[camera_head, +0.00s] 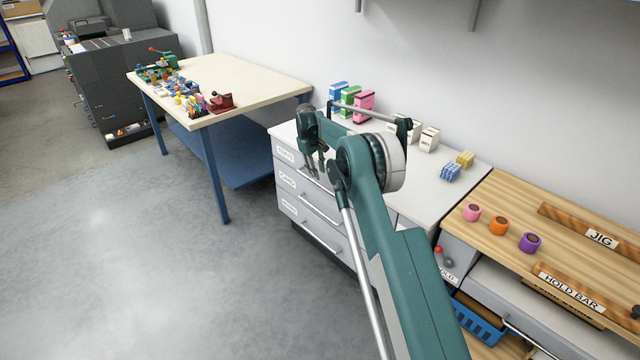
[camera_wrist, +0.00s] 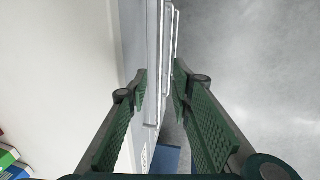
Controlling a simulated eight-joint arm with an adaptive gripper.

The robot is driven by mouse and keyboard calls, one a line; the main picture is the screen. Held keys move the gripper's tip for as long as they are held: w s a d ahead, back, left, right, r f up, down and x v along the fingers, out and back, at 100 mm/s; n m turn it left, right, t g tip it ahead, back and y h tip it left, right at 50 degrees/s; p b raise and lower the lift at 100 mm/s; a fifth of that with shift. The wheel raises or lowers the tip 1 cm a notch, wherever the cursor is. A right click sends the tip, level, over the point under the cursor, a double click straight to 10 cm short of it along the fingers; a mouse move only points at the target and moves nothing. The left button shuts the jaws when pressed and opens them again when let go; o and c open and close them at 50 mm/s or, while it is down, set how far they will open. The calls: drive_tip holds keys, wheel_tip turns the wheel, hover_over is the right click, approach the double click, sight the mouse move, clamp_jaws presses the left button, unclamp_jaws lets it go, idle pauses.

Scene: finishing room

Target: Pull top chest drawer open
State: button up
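The grey-white drawer chest (camera_head: 430,195) stands against the wall, with labelled drawers stacked at its left end. The top drawer (camera_head: 287,156) looks shut, and its bar handle is partly hidden behind my gripper (camera_head: 318,168). In the wrist view my gripper (camera_wrist: 160,82) is open, with a green ridged finger on each side. A pale handle bar (camera_wrist: 166,60) runs through the gap between the fingertips, and I take it as the top drawer's. I see no clear contact. The left finger is over the chest's side of the bar, the right finger over the floor side.
Two lower drawers with handles (camera_head: 322,212) sit below. Boxes (camera_head: 350,100) and small blocks (camera_head: 450,172) stand on the chest top. A workbench (camera_head: 235,82) is at the left, a wooden bench (camera_head: 510,215) at the right. The floor (camera_head: 170,270) before the drawers is clear.

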sight(320, 186)
drive_tip(key=shift+f, duration=0.15)
drive_tip(key=shift+w+d+f+b, duration=0.2)
drive_tip(key=shift+f+b, duration=0.1)
drive_tip(key=shift+f, duration=0.9)
drive_tip(key=shift+w+d+f+b, duration=0.15)
drive_tip(key=shift+f+b, duration=0.15)
drive_tip(key=shift+f, duration=0.95)
drive_tip(key=shift+w+d+f+b, duration=0.2)
drive_tip(key=shift+f+b, duration=0.1)
drive_tip(key=shift+f, duration=0.9)
drive_tip(key=shift+c, duration=0.5)
clamp_jaws()
